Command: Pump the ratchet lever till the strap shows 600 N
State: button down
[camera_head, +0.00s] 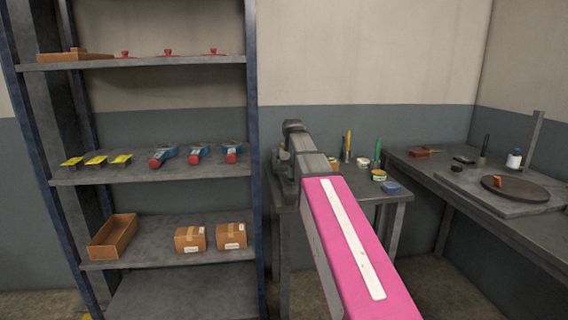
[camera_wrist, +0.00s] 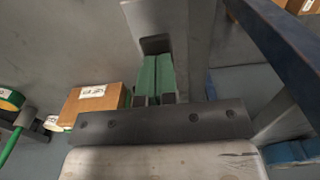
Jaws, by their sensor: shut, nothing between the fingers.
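My gripper (camera_wrist: 157,62) shows in the wrist view as two green fingers side by side, shut, with nothing between them. A grey metal piece (camera_wrist: 155,42) lies right at the fingertips; I cannot tell whether it is part of the ratchet or whether they touch. I cannot make out the ratchet lever, the strap or a force reading in either view. In the head view my pink arm reaches toward the small table, and its grey end hides part of the tabletop. The fingers cannot be made out there.
The shelf rack (camera_head: 150,174) at left holds blue-and-red tools (camera_head: 198,153) and boxes (camera_head: 190,239). A bench (camera_head: 470,210) with a dark round plate (camera_head: 515,189) stands right.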

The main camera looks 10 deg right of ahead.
notch_tip(320, 180, up, 10)
jog(key=shift+w+f, duration=0.2)
jog(key=shift+w, duration=0.1)
dwell(0.5)
jog(key=shift+s, duration=0.15)
dwell(1.2)
